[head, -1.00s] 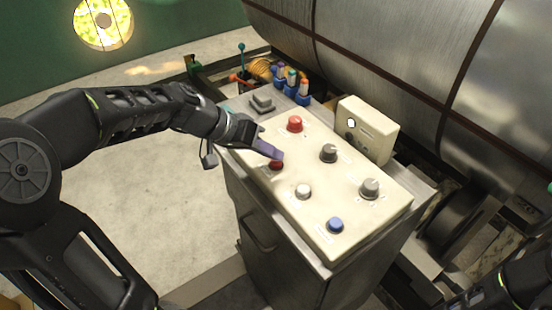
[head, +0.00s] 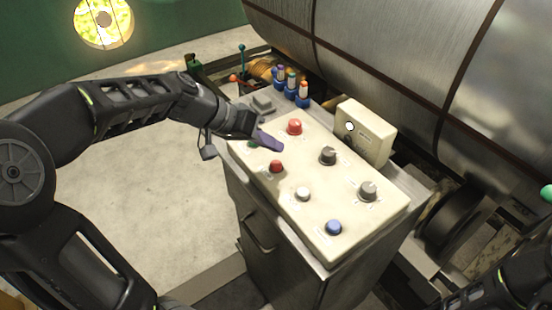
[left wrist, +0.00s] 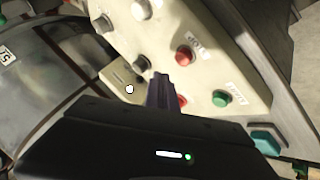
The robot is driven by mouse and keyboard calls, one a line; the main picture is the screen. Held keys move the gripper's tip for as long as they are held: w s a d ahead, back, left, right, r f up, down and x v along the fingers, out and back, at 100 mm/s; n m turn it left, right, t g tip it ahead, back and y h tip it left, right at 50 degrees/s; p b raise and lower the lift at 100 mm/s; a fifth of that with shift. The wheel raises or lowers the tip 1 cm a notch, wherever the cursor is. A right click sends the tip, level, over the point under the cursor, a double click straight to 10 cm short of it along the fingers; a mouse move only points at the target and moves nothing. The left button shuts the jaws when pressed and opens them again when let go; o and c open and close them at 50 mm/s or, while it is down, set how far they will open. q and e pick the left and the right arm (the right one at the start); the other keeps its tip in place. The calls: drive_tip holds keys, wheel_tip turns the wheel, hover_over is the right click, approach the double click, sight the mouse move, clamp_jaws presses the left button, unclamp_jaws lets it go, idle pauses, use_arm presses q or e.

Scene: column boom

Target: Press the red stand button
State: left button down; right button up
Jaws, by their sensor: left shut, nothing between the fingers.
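A small red button (head: 277,167) sits on the cream sloped panel (head: 300,228) of the metal stand. In the left wrist view it is the red button (left wrist: 184,56) beside a white label. A green button (left wrist: 221,98) is partly hidden by the gripper in the head view. My right gripper is out of view.
The panel also has a white button (head: 303,194), a blue button (head: 334,227), and two grey knobs (head: 328,155). A cream box (head: 366,132) stands at its back edge. A large metal cylinder (head: 400,50) lies behind. Floor left of the stand is open.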

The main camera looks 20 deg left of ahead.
use_arm(q)
drive_tip(key=shift+r+p, duration=0.65)
drive_tip(key=shift+r, duration=0.8)
